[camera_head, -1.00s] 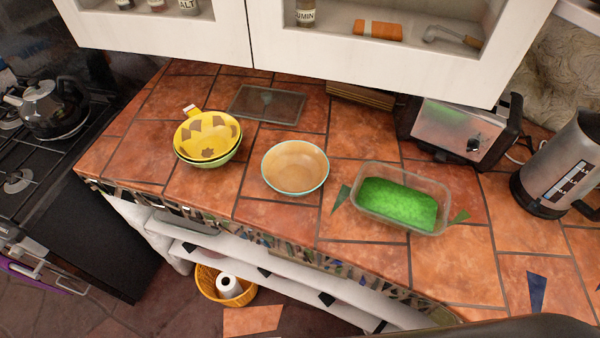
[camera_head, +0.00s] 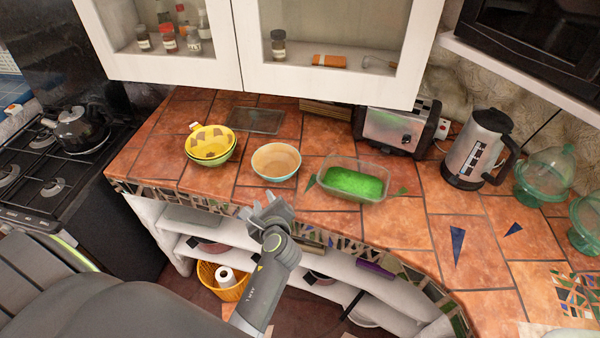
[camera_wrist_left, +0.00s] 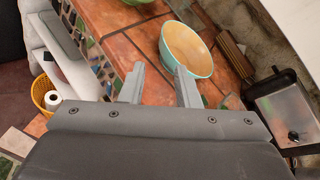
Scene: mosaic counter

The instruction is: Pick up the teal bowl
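The teal bowl (camera_head: 276,162), teal outside and tan inside, stands upright on the tiled counter between the yellow bowl and the glass dish. It also shows in the left wrist view (camera_wrist_left: 187,50), beyond the fingertips. My left gripper (camera_head: 266,208) is in front of the counter edge, on the near side of the bowl and apart from it. In the left wrist view its two fingers (camera_wrist_left: 158,80) are spread with nothing between them. My right gripper is not in view.
A yellow patterned bowl (camera_head: 210,141) sits in a green bowl (camera_head: 226,158) to the left. A glass dish with green contents (camera_head: 352,181) stands close on the right. A toaster (camera_head: 390,129) and kettle (camera_head: 474,150) are behind right. Wall cabinets (camera_head: 428,30) overhang the counter.

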